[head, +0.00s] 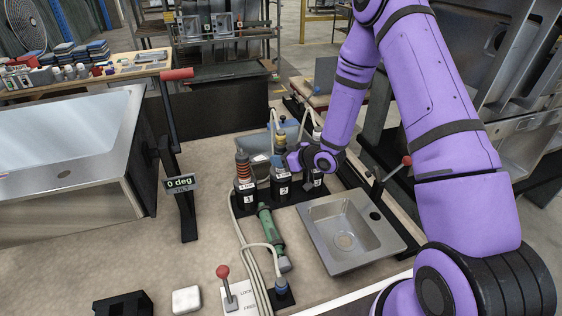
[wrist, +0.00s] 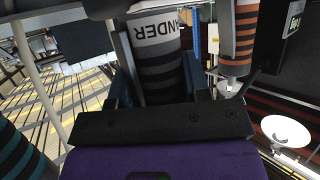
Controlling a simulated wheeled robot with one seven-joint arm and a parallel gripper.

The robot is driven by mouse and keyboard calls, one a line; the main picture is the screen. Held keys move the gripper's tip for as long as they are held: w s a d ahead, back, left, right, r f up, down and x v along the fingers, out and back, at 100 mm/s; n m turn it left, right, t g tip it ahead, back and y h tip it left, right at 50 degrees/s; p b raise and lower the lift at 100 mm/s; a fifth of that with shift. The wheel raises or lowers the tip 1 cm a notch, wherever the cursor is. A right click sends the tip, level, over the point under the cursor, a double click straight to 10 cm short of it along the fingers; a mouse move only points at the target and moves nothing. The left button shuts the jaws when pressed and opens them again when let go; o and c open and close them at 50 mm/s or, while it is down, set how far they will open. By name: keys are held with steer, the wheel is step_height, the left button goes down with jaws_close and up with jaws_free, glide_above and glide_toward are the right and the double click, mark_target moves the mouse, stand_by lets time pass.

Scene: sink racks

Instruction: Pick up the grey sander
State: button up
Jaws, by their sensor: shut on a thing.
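The grey sander (wrist: 158,62) is a cylinder with dark and grey bands and a white label reading "NDER" in the wrist view. My gripper (wrist: 158,88) is shut on it, with one finger on each side. In the head view my gripper (head: 299,160) is among the numbered black holders behind the sink, and my wrist hides most of the sander there. I cannot tell whether the sander's lower end is still in a holder.
A red-banded tool (head: 243,166) stands in holder 1 (head: 247,198). Holder 2 (head: 281,187) is close by. An orange-banded tool (wrist: 238,40) is right of the sander. A green tool (head: 270,233), hoses and a steel sink (head: 327,252) are in front.

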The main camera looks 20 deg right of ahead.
mark_target(285, 134)
step_height(285, 134, up, 9)
steer(key=shift+f, duration=0.1)
stand_by(0.3)
stand_by(0.5)
